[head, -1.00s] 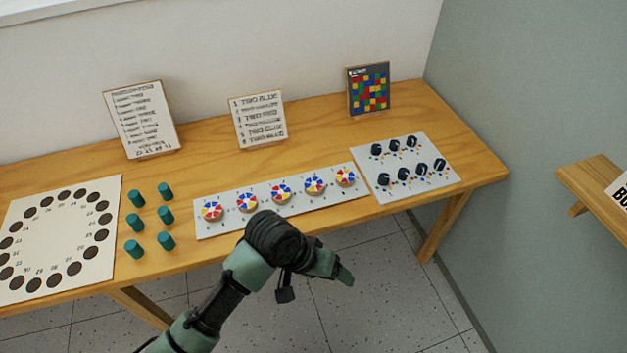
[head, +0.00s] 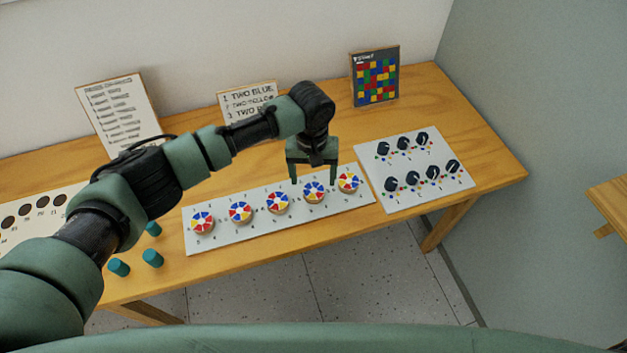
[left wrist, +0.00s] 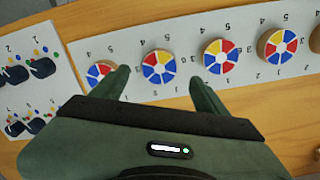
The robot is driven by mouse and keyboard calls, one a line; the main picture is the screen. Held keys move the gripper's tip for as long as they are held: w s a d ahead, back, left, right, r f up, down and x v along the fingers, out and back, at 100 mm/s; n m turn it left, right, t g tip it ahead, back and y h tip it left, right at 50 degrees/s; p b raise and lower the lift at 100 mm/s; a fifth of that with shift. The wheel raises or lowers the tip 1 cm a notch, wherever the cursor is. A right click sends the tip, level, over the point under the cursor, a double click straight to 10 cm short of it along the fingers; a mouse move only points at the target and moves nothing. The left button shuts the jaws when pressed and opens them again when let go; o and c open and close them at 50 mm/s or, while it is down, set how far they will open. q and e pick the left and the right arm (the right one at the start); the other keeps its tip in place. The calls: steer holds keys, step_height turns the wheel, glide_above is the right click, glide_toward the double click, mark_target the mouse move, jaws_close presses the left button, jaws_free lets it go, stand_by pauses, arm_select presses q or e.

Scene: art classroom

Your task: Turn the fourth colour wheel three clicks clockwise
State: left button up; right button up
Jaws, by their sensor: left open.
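The fourth colour wheel (head: 313,191) is a round wooden disc with red, blue, yellow and white wedges, on a white strip board (head: 222,240). My left gripper (head: 314,181) points down over it, fingers apart, with nothing held. In the left wrist view the wheel (left wrist: 158,67) shows between the two fingertips (left wrist: 158,80); no contact is visible. The fifth wheel (head: 348,183) lies just right of the gripper in the head view, the third wheel (head: 277,202) to its left. My right gripper is not in view.
A white panel with black knobs (head: 415,202) lies right of the strip. Several teal pegs (head: 119,267) and a board with dark holes (head: 75,192) are at the left, partly behind my arm. Signs and a coloured-grid card (head: 375,77) stand along the wall.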

mark_target(314, 190)
arm_select(q)
step_height(314, 190, down, 4)
steer(key=shift+d+f, duration=0.1)
steer(key=shift+f, duration=0.05)
steer(key=shift+w+f, duration=0.1)
steer(key=shift+f, duration=0.6)
steer(key=c, duration=1.3)
steer(key=shift+c, duration=0.4)
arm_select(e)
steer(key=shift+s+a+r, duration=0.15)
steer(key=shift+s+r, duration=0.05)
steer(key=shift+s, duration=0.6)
